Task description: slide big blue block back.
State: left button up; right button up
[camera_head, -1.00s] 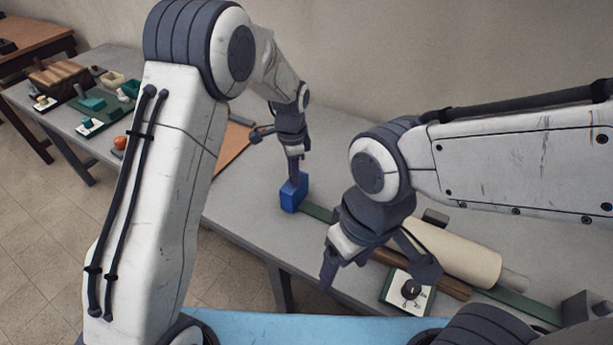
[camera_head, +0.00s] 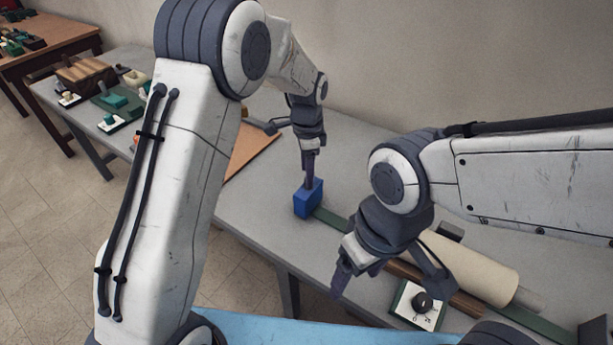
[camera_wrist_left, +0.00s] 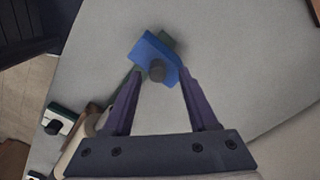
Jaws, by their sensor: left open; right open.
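The big blue block (camera_head: 307,200) sits on the grey table at the left end of a dark green strip (camera_head: 333,219). In the left wrist view the blue block (camera_wrist_left: 146,52) has a dark round knob (camera_wrist_left: 156,71) on it. My left gripper (camera_head: 309,168) points down right over the block. Its two fingers are apart, with the knob between their tips in the wrist view; I cannot tell whether they touch it. My right gripper (camera_head: 392,284) is open and empty above the table's front edge, to the right of the block.
A cream roller (camera_head: 470,266) and a brown bar (camera_head: 465,303) lie to the right, beside a dial box (camera_head: 419,305). An orange-brown board (camera_head: 252,153) lies left of the block. A wall stands behind the table.

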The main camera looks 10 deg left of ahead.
pick_arm(q)
notch_tip(320, 180, up, 7)
jog(key=shift+r, duration=0.2)
dwell(0.4)
jog(key=s+d+r+n, duration=0.2)
jog(key=s, duration=0.6)
jog(key=s+d+r+n, duration=0.1)
jog(key=s+d+r, duration=0.15)
jog(key=s, duration=0.45)
jog(key=s+a+f+n+h, duration=0.1)
jog(key=s+a+n, duration=0.2)
jog(key=s, duration=1.3)
jog(key=shift+a+n+p, duration=0.15)
jog(key=shift+n+p, duration=0.3)
jog(key=shift+n, duration=0.15)
